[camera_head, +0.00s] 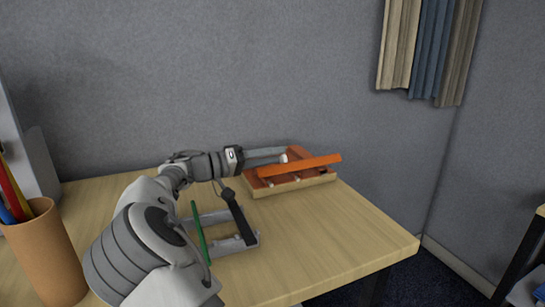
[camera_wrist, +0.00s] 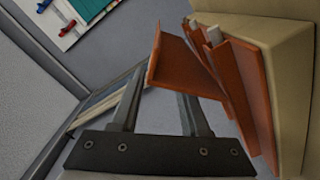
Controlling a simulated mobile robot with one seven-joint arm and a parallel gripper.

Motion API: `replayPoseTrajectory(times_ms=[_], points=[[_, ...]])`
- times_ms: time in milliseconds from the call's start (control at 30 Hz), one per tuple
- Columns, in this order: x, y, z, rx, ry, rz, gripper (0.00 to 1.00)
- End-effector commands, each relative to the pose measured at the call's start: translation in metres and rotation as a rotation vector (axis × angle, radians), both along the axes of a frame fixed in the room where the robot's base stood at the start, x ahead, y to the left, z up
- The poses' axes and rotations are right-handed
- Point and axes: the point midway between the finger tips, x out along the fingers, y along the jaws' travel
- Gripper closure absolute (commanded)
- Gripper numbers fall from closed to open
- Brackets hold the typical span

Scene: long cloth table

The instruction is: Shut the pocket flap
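The orange pocket (camera_head: 262,181) sits on a pale wooden block near the back of the table. Its flap (camera_head: 306,165) stands out from the pocket, tilted up to the right, and is not flat against it. In the wrist view the flap (camera_wrist: 187,66) juts from the orange pocket body (camera_wrist: 243,95). My gripper (camera_head: 284,154) reaches in from the left beside the flap. In the wrist view my gripper (camera_wrist: 160,92) has its fingers apart with nothing clearly held. The flap overlaps the right finger's tip, so I cannot tell whether they touch.
A grey frame (camera_head: 216,216) with a dark bar and a green stick (camera_head: 199,233) lies on the table (camera_head: 318,238) under my arm. A brown cup (camera_head: 44,252) of pencils stands front left. Cloths (camera_head: 430,45) hang upper right. The table's right front is clear.

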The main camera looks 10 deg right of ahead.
Motion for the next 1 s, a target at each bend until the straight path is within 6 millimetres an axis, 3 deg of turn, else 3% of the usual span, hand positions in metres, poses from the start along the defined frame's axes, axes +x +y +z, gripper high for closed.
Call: replayPoseTrajectory(times_ms=[233,367,1000], points=[[0.000,0.001,0.000,0.000,0.001,-0.001,0.55],[-0.002,0.012,0.001,-0.001,0.001,0.002,0.55],[-0.029,0.150,0.001,-0.001,0.001,0.003,0.55]])
